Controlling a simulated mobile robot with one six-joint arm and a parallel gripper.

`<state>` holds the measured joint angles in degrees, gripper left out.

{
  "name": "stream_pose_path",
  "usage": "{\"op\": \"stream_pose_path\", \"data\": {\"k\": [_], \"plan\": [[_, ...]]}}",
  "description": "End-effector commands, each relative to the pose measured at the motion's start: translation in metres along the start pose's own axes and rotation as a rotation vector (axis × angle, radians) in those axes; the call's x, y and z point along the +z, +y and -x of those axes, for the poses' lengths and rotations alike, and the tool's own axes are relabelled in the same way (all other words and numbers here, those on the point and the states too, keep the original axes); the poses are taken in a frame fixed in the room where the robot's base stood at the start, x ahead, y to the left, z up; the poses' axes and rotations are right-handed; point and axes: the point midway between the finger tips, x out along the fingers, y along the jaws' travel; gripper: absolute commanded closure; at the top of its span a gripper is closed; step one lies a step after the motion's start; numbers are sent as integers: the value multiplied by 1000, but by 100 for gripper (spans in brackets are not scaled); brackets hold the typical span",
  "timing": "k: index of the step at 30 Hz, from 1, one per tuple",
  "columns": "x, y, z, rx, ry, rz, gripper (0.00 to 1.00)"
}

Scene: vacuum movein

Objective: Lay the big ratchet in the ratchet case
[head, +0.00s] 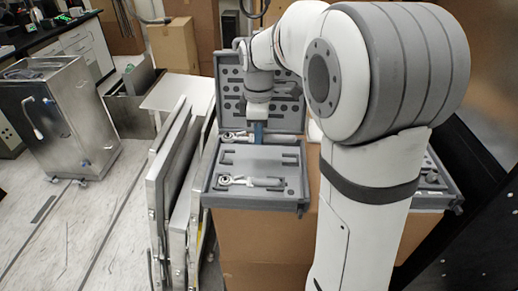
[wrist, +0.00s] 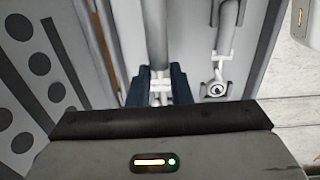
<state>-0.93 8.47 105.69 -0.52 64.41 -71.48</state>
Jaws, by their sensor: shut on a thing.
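The grey ratchet case (head: 222,197) lies open on a cardboard box, its lid standing up at the back. My gripper (head: 258,132) points down at the back of the tray, its blue fingers shut on the big ratchet (head: 236,137). In the wrist view the fingers (wrist: 159,87) close on the ratchet's metal neck, and its thick grey handle (wrist: 157,35) runs upward. My gripper's body hides its head there. The big ratchet lies along the tray's back edge; I cannot tell whether it rests in a recess. A second ratchet (head: 252,182) lies in the front, also in the wrist view (wrist: 221,60).
The case lid (head: 231,90) with round holes rises just behind my gripper. Another grey case (head: 437,183) lies partly hidden behind my arm at right. Folded panels (head: 168,175) lean left of the box, and a metal cabinet (head: 70,110) stands farther left.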

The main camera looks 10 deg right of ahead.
Motion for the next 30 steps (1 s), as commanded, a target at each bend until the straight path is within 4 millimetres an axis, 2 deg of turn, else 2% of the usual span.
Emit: {"op": "stream_pose_path", "data": {"k": [3, 15, 26, 27, 30], "plan": [[1, -1, -20, -3, -1, -2, 100], [2, -1, -65, -1, -1, -6, 100], [3, -1, -70, 1, 0, -7, 100], [3, -1, -71, 0, 0, -7, 81], [3, -1, -70, 0, 0, -7, 73]]}}
